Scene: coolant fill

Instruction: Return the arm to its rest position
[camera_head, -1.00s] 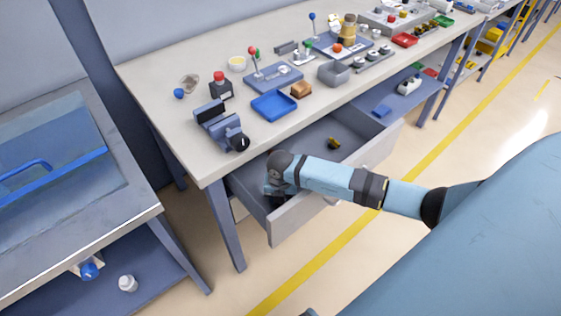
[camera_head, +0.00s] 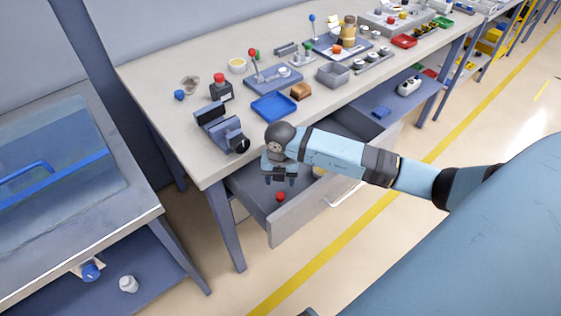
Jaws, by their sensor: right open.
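My right arm reaches in from the right across the open drawer (camera_head: 290,222) of the workbench. My right gripper (camera_head: 280,183) points down over the left part of the drawer, open, with nothing seen between its fingers. A small red object (camera_head: 280,197) lies in the drawer just below the fingers. A yellowish object (camera_head: 319,171) in the drawer is partly hidden behind my forearm. My left gripper is not in view.
The workbench top (camera_head: 175,130) holds a vise (camera_head: 221,128), a blue tray (camera_head: 273,107), a grey bin (camera_head: 333,74) and several small parts. A metal sink bench (camera_head: 130,215) stands at the left. The floor at the right is clear.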

